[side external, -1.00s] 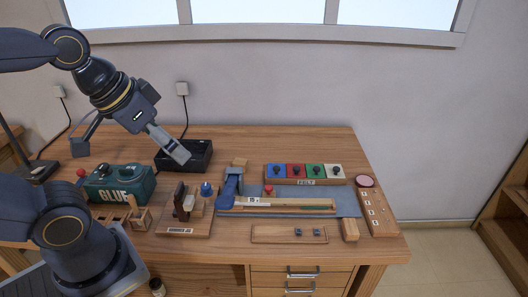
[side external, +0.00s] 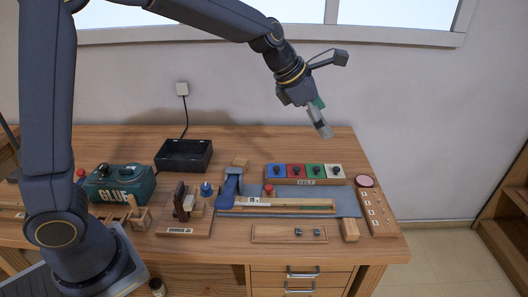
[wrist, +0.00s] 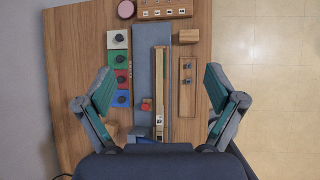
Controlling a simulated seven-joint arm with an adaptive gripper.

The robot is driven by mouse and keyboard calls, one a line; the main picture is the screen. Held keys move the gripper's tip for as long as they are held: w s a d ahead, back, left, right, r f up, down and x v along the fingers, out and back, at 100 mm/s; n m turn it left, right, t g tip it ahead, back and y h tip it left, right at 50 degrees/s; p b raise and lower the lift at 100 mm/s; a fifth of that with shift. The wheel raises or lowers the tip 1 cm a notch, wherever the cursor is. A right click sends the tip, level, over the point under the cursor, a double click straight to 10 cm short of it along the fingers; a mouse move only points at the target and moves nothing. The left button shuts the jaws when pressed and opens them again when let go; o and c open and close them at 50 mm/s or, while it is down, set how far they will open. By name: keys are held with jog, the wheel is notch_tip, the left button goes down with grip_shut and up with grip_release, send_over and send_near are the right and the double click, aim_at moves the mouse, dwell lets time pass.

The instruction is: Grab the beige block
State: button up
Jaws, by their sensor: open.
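My gripper (side external: 321,127) is high above the back right of the bench, pointing down, with nothing between its fingers. In the wrist view, its two fingers (wrist: 162,80) are wide apart. A cream-beige block (side external: 333,170) with a dark knob sits at the right end of the FELT rack, beside green, red and blue ones. It also shows in the wrist view (wrist: 118,39), left of centre. Two plain light-wood blocks are also in view: one (side external: 350,231) at the front right, one (side external: 240,162) at the back. I cannot tell which one is meant by the beige block.
A blue-grey mat (side external: 347,203) carries a long wooden key piece (side external: 275,203). A blue clamp-like tool (side external: 231,186) stands at its left end. A numbered wooden strip (side external: 377,212) lies at the right. A black tray (side external: 183,155) and green GLUE box (side external: 120,184) are left.

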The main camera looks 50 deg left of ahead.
jog(key=w+d+f+g, duration=0.2)
jog(key=w+d+f, duration=0.15)
jog(key=f, duration=0.65)
jog(key=g, duration=0.1)
send_near(351, 225)
jog(key=shift+y, duration=0.3)
jog(key=x, duration=0.4)
jog(key=shift+s+d+f, duration=0.1)
jog(key=shift+d+f, duration=0.25)
jog(key=shift+x, duration=2.75)
jog(key=shift+r, duration=0.1)
jog(key=shift+c, duration=0.4)
jog(key=c, duration=1.1)
